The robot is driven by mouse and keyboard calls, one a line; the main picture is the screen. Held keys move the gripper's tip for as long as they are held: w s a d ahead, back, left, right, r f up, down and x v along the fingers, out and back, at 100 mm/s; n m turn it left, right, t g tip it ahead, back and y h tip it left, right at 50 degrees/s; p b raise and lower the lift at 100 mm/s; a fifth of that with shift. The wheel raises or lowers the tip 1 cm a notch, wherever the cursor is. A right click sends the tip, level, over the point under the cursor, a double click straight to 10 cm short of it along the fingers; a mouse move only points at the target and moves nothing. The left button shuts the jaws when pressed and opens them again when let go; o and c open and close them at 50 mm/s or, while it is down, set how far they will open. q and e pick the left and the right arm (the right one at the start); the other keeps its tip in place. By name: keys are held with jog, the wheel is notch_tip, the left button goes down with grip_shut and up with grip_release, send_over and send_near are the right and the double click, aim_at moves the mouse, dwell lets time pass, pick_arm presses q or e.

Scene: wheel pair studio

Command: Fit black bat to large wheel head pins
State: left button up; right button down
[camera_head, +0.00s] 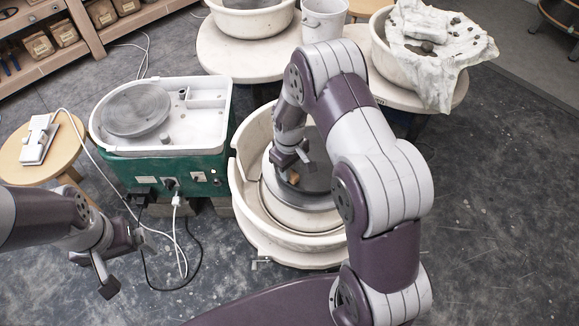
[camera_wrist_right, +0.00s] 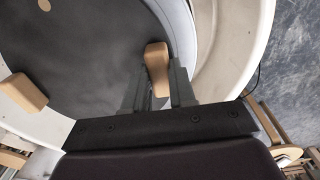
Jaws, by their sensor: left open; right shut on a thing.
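The black bat (camera_head: 318,178) is a dark disc over the large wheel head (camera_head: 305,217) inside the cream splash pan. It fills much of the right wrist view (camera_wrist_right: 90,50). A tan wooden block (camera_head: 293,177) shows at its edge. My right gripper (camera_head: 287,160) is shut on this block, which stands between its fingers in the wrist view (camera_wrist_right: 157,60). Another tan block (camera_wrist_right: 22,92) is at the bat's left edge there. The pins are hidden, and I cannot tell whether the bat sits flat on the head. My left gripper (camera_head: 122,267) is open and empty, above the floor at left.
A green-based wheel (camera_head: 170,171) with a white tray and grey head stands left of the large wheel. A stool (camera_head: 67,150) holds a white pedal. Loose cables cross the floor. Round tables with basins and a bucket (camera_head: 323,18) stand behind. Floor at right is clear.

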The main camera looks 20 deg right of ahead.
jog(key=shift+f+b, duration=0.4)
jog(key=shift+f, duration=0.7)
jog(key=c, duration=0.8)
grip_release()
jog(key=shift+c, duration=0.2)
notch_tip(320, 180, up, 13)
jog(key=p, duration=0.2)
jog(key=shift+p, duration=0.4)
jog(key=shift+f, duration=0.15)
